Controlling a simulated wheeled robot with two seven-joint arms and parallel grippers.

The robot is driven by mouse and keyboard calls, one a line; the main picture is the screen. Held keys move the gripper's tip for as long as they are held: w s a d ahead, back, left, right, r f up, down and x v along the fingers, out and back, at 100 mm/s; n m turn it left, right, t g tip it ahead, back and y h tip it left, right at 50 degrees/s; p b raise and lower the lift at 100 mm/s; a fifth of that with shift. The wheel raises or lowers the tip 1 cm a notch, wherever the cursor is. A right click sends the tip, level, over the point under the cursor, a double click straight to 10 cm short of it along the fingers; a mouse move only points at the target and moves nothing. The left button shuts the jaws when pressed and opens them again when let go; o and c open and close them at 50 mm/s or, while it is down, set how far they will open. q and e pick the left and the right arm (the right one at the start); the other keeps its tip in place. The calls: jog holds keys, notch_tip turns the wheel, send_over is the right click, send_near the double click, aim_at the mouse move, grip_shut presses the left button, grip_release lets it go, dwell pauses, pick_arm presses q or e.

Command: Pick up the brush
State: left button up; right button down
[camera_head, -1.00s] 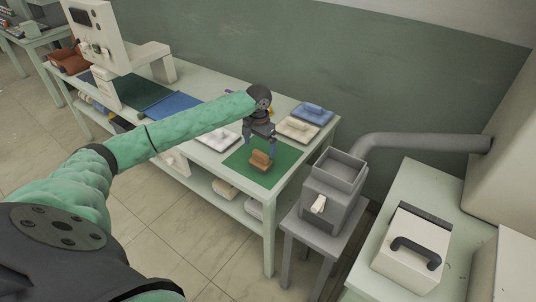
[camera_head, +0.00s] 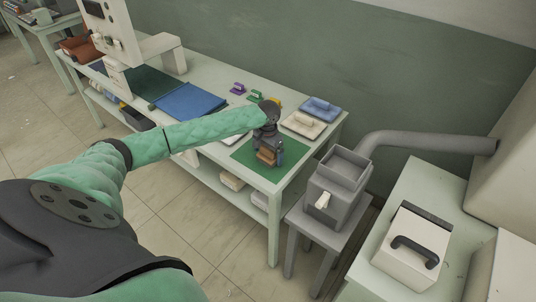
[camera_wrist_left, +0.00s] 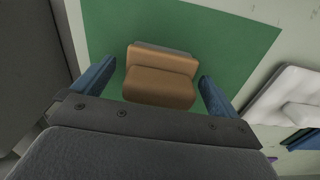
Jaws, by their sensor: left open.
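The brush is a small brown block with a raised handle (camera_head: 264,158), lying on a green mat (camera_head: 247,155) at the right end of the workbench. In the left wrist view the brush (camera_wrist_left: 160,76) sits between the two blue fingers, with green mat showing on both sides of it. My left gripper (camera_head: 269,152) is open, pointing down right over the brush and hiding part of it in the head view. It also shows in the left wrist view (camera_wrist_left: 155,84), with neither finger seen touching the brush. My right gripper is not in view.
A beige pad with a block (camera_head: 303,124) and a blue one (camera_head: 320,109) lie behind the mat. A grey hopper machine (camera_head: 337,190) stands right of the bench. A blue sheet (camera_head: 190,101) lies to the left.

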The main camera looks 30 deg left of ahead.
pick_arm(q)
jog(key=shift+f, duration=0.1)
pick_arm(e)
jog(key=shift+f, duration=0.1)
pick_arm(q)
jog(key=c, duration=1.1)
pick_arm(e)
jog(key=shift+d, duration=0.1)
